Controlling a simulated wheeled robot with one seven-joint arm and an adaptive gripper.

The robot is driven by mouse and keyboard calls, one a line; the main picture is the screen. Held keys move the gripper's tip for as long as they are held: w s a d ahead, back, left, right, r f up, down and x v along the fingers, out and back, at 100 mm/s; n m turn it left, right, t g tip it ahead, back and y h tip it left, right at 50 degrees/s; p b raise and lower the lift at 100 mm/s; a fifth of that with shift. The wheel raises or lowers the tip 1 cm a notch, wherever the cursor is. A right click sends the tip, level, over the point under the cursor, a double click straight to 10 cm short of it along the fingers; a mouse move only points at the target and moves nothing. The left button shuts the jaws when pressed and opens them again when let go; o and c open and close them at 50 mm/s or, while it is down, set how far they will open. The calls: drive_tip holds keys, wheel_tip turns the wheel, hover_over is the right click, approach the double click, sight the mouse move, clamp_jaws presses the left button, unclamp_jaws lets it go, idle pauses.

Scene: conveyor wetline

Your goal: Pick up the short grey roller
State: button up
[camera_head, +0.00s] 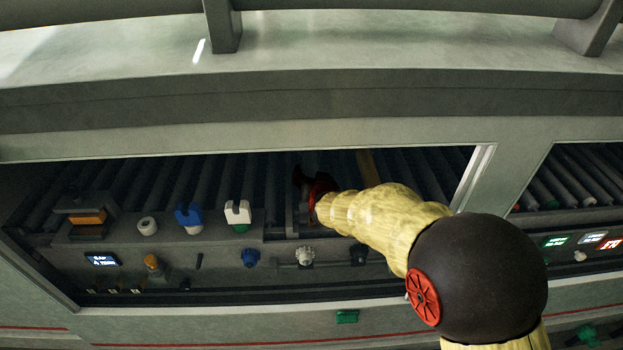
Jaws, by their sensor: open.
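My gripper (312,186), dark with red parts, reaches through the long opening into the dim conveyor bay. It is open, and its fingertips are small and dark against the rollers. A row of long grey rollers (257,182) runs side by side under and around it. A small grey piece (303,213) shows just below my gripper at the front edge of the bed. It may be the short grey roller, but shadow and my wrist hide too much to be sure. I cannot tell whether the fingers touch it.
The housing's upper beam (250,138) and an upright post (474,178) frame the opening. Left of my gripper, a white-green block (237,213), a blue-white block (188,217) and a white knob (147,226) stand on the ledge. Below are a blue knob (250,257) and a white valve (304,256).

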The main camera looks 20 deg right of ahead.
drive_tip(key=c, duration=1.5)
